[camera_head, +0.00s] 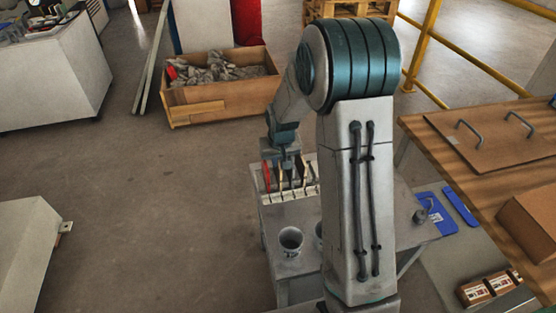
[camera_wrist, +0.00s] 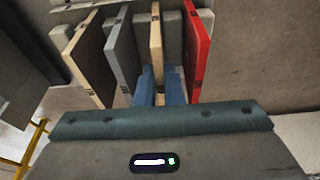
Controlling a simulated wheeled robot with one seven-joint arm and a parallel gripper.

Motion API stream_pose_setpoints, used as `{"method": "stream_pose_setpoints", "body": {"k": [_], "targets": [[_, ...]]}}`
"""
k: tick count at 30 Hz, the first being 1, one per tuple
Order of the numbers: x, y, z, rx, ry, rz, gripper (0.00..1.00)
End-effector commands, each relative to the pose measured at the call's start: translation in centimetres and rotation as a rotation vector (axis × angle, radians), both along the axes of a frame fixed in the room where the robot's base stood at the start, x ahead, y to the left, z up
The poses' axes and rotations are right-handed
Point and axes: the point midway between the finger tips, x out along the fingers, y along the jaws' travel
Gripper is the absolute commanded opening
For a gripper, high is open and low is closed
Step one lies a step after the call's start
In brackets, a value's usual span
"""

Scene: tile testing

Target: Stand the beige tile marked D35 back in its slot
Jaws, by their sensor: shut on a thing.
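My gripper (camera_head: 283,164) points down over the pale slotted rack (camera_head: 290,195) on the grey table. In the wrist view, its blue fingers (camera_wrist: 159,88) are shut on a thin beige tile (camera_wrist: 156,40) between them. The held tile stands about upright, between a red tile (camera_wrist: 197,45) and a grey tile (camera_wrist: 120,50). A second beige tile (camera_wrist: 88,60) stands beyond the grey one. The marking D35 cannot be read on any tile. I cannot tell whether the held tile's lower edge sits in a slot; it is hidden.
Two cups stand at the table's front, one (camera_head: 290,240) clear and one partly behind my arm. Blue flat pieces (camera_head: 436,213) lie to the right. A wooden crate of rubble (camera_head: 220,90) stands on the floor behind. Neighbouring tiles leave narrow gaps beside my fingers.

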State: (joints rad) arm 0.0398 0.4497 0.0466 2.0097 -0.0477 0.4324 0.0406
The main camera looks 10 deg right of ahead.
Motion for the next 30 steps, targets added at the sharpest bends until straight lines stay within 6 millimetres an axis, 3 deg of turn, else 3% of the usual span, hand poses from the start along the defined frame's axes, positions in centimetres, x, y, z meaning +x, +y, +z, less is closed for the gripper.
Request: {"method": "stream_pose_setpoints", "body": {"k": [3,4,6,17,22,30], "targets": [[0.0,0.0,0.0,0.000,-0.001,0.000,0.00],[0.0,0.0,0.0,0.000,-0.001,0.000,0.16],[0.0,0.0,0.0,0.000,-0.001,0.000,0.34],[-0.1,0.0,0.5,0.000,-0.001,0.000,0.34],[-0.7,0.0,3.1,0.000,-0.004,0.000,0.34],[-2.2,0.0,9.1,0.000,-0.005,0.001,0.34]]}}
